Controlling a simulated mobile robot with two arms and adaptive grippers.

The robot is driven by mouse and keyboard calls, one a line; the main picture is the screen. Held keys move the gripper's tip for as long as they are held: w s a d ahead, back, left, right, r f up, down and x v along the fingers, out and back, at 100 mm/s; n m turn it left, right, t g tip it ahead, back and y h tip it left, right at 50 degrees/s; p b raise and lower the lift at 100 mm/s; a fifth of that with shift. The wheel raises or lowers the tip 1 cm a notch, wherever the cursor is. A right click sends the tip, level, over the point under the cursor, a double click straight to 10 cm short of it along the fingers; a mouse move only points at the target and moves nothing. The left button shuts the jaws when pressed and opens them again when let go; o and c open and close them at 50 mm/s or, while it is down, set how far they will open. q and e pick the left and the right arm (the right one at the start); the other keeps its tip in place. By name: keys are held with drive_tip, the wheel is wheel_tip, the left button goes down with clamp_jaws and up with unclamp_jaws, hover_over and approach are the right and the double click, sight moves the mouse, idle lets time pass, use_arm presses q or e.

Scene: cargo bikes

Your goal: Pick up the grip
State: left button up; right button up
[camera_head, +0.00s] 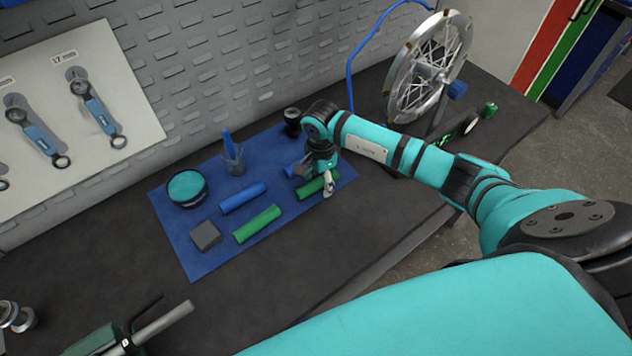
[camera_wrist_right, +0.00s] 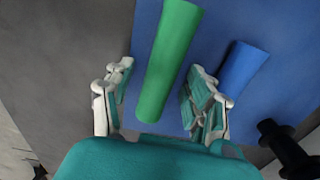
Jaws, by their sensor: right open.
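My right gripper (camera_head: 328,184) is open over the right part of the blue mat. Beneath it lies a green grip (camera_head: 311,187), partly hidden by the gripper. In the right wrist view the green grip (camera_wrist_right: 168,62) lies lengthwise between the two spread fingers of my right gripper (camera_wrist_right: 158,80). A blue grip (camera_wrist_right: 243,68) lies just right of the fingers; it also shows behind the gripper in the head view (camera_head: 292,171). Another blue grip (camera_head: 242,198) and another green grip (camera_head: 257,224) lie further left on the mat. My left gripper is out of view.
The blue mat (camera_head: 196,262) also holds a round teal-topped tin (camera_head: 187,188), a clear cup (camera_head: 235,165) with a blue item, a grey block (camera_head: 206,235) and a small black object (camera_head: 292,117). A spoked wheel (camera_head: 428,68) stands at the back right. The dark bench front is largely clear.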

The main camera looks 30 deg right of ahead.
clamp_jaws()
idle(0.4)
